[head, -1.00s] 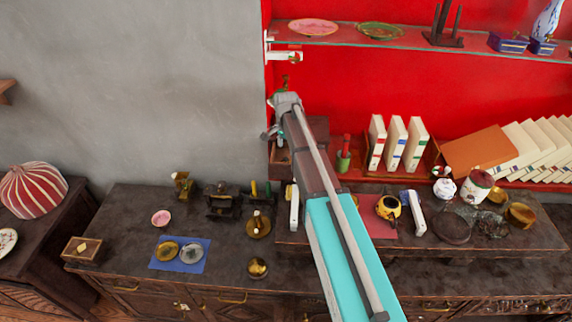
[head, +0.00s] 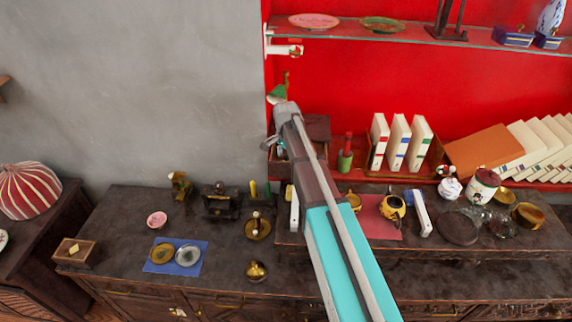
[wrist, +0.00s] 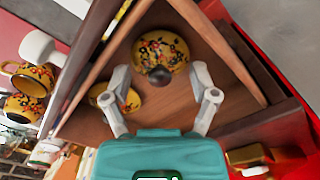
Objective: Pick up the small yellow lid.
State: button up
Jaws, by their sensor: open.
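In the wrist view, a round yellow lid (wrist: 160,52) with a floral pattern and a dark knob lies inside a wooden compartment, just beyond my fingertips. My gripper (wrist: 160,82) is open, its two fingers spread to either side below the lid, with nothing between them that I can see held. A second yellow floral piece (wrist: 125,97) lies lower left, partly hidden behind the left finger. In the head view, my gripper (head: 274,143) is small and at the wooden box by the red wall; the lid is not visible there.
The wooden compartment (wrist: 235,60) has raised walls close around the lid. Yellow floral cups (wrist: 28,80) stand at left in the wrist view. In the head view, a yellow teapot (head: 392,207) stands right of my arm, and white books (head: 400,143) stand right of the box.

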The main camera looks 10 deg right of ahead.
dwell(0.4)
grip_shut()
jog(key=shift+s, duration=0.1)
